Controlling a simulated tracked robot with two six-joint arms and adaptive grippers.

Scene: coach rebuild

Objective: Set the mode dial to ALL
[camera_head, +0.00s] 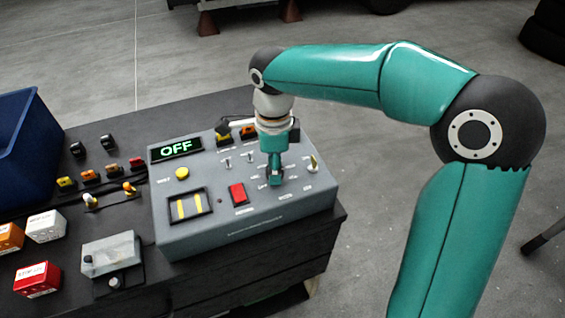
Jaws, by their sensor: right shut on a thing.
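The grey control box (221,216) stands on the dark bench top. Its black display (176,149) reads OFF in green letters. My right gripper (275,182) points down at the right half of the panel. It is shut on the mode dial, which is mostly hidden under the fingers. Small labels surround the dial, too small to read for certain. My left gripper is not in view.
A red rocker switch (238,194), a yellow button (182,173) and a lever (313,163) are near my gripper on the panel. Left on the bench are a blue bin (28,150), labelled red (37,280) and white (45,225) blocks, and a grey switch box (110,254).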

